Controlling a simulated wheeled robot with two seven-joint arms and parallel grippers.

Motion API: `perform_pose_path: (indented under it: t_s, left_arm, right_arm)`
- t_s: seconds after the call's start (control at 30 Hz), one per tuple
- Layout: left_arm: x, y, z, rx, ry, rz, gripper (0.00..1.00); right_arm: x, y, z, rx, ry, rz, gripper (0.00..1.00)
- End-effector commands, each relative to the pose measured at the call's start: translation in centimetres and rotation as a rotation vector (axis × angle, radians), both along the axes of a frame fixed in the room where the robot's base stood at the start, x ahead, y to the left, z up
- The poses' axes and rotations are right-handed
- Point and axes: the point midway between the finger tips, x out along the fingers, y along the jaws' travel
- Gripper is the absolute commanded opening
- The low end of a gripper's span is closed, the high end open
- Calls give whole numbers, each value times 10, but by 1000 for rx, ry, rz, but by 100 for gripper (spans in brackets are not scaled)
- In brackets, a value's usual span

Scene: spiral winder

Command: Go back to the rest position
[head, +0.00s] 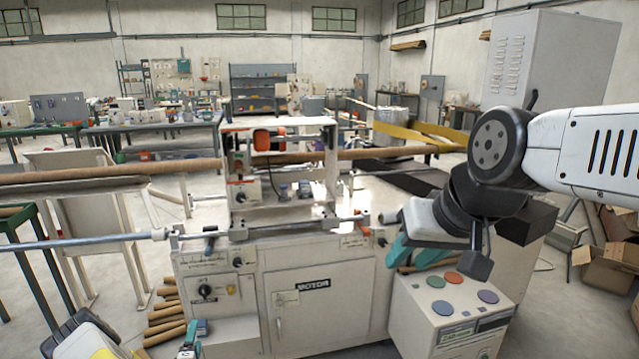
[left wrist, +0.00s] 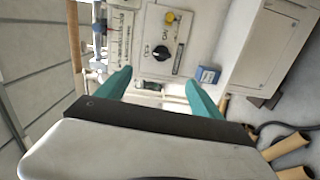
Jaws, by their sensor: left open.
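My left gripper (left wrist: 160,92) is open in the left wrist view, with its two teal fingers wide apart and nothing between them. Beyond them is the front panel of the machine (head: 318,300), with a black rotary switch (left wrist: 161,53) and a yellow button (left wrist: 170,17). In the head view my left arm shows at the bottom left, low beside the machine. My right gripper (head: 416,254) has teal fingers and hangs above the control box at the machine's right; how far its jaws are apart is unclear.
The control box (head: 420,325) has coloured round buttons. A metal shaft (head: 85,241) and a long brown tube (head: 110,171) reach left from the machine. Cardboard rolls (head: 163,331) lie on the floor at its left; cardboard boxes (head: 606,272) stand at right.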

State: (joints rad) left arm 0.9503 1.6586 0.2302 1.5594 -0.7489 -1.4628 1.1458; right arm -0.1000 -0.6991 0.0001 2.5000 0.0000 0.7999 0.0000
Motion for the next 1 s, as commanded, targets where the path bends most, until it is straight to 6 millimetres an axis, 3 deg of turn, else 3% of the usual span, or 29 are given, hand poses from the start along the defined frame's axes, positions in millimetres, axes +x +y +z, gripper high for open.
perform_pose_path:
  t_s: [0.27,0.47,0.57,0.73,0.87,1.0]
  left_arm:
    - [33,3,33,100,78,-68,76]
    - [66,1,75,221,172,-142,76]
    - [85,-3,109,307,234,-189,76]
    - [112,-21,187,496,368,-288,76]
    - [117,-41,250,633,463,-352,76]
    - [106,-68,318,765,558,-414,76]
  right_arm:
    - [0,0,0,0,-1,0,36]
    - [0,0,0,0,-1,0,36]
    - [0,0,0,0,-1,0,36]
    - [0,0,0,0,-1,0,36]
    - [0,0,0,0,-1,0,36]
    - [0,0,0,0,-1,0,36]
